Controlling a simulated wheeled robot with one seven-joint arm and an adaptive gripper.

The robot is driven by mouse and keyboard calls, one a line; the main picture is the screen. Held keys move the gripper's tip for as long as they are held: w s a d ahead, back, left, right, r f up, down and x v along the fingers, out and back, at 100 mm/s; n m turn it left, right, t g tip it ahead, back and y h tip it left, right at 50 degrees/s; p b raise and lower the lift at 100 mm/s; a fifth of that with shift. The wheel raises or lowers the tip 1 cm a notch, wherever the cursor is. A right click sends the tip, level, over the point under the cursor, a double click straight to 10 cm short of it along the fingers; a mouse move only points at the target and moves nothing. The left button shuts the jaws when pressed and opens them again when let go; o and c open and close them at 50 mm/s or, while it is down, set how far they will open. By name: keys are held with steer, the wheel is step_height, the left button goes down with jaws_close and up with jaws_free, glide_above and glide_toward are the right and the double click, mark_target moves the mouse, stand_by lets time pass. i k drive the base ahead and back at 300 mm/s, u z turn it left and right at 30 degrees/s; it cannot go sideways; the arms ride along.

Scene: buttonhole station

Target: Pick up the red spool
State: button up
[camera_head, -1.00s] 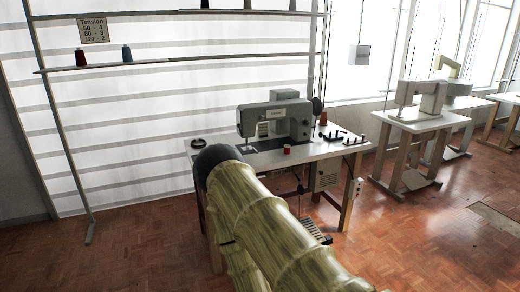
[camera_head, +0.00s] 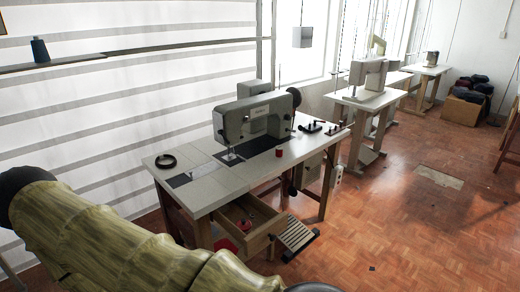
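A small red spool (camera_head: 279,151) stands on the sewing table (camera_head: 222,178), just right of the sewing machine's base. Another small red item (camera_head: 245,225) lies in the table's open drawer (camera_head: 262,240); it is too small to identify. My arm in its yellow-green sleeve crosses the lower left of the view. My gripper is out of the picture, so its distance from the spool does not show.
A grey sewing machine (camera_head: 252,120) stands on the table, with a black ring (camera_head: 166,161) at left and small dark fittings (camera_head: 312,127) at right. A blue spool (camera_head: 39,50) is on the wall shelf (camera_head: 100,58).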

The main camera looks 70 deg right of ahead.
mark_target(278, 150)
steer(key=z, duration=0.6)
steer(key=i, duration=1)
steer(key=z, duration=1)
